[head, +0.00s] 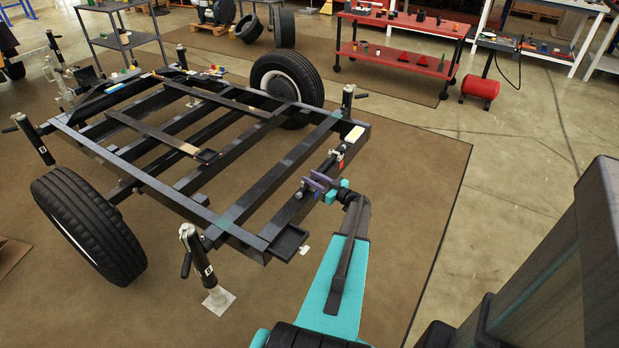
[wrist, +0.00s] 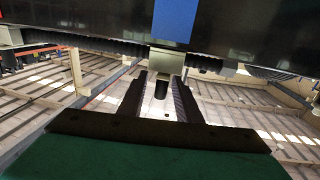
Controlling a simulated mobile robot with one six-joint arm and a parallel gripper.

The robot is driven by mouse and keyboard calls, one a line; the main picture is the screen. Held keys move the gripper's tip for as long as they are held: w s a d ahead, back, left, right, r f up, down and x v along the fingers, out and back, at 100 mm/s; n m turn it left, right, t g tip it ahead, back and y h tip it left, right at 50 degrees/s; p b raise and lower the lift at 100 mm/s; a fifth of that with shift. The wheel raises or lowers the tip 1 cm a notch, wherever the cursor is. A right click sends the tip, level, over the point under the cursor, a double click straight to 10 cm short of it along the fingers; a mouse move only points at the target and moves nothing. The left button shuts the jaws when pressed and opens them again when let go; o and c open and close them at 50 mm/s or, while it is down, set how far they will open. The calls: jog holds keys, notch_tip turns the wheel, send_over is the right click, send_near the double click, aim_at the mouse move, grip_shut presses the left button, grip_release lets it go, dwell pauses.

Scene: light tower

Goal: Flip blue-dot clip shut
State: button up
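My gripper (head: 318,184) is at the near right side rail of the black trailer frame (head: 268,217). In the wrist view my gripper (wrist: 160,96) has its two dark fingers spread, pointing up toward a black beam (wrist: 95,20). A blue patch (wrist: 175,20) is on this beam. No finger clearly touches the clip. In the head view the clip is too small and too covered by my gripper to make out.
A dark cable bundle (wrist: 95,46) runs along the beam. A red-tagged part (head: 340,162) sits farther along the rail. A small black tray (head: 289,243) is at the frame's near corner. A jack stand (head: 195,255) and tire (head: 88,227) stand left. Floor to the right is clear.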

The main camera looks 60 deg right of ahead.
jog(key=s+a, duration=0.2)
jog(key=s, duration=0.9)
jog(key=shift+s, duration=0.4)
jog(key=shift+s, duration=0.1)
